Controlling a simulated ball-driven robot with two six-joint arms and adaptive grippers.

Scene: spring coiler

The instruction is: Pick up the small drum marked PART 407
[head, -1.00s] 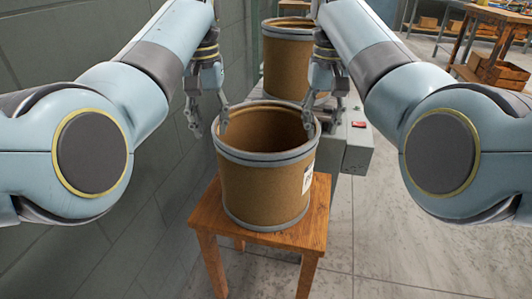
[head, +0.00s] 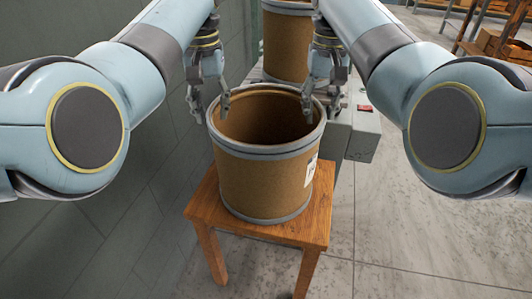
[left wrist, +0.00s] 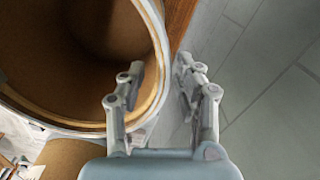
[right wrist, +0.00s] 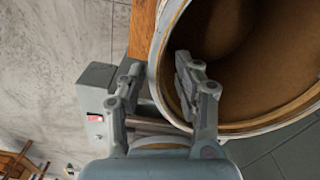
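A brown drum (head: 262,185) with a grey metal rim stands upright and open-topped on a small wooden table. A white label (head: 311,168) shows edge-on at its right side; I cannot read it. My left gripper (head: 209,104) is open at the drum's left rim. The left wrist view shows the rim (left wrist: 160,45) between its fingers, one over the inside and one outside. My right gripper (head: 320,96) is open at the right rim. The right wrist view shows the rim (right wrist: 155,62) between its fingers. I see no clear contact on either side.
The wooden table (head: 318,222) is barely wider than the drum. A second, similar drum (head: 287,45) stands behind, by a grey machine (head: 358,135) with a red switch. A grey wall (head: 120,215) runs close on the left. Open floor (head: 430,220) lies to the right.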

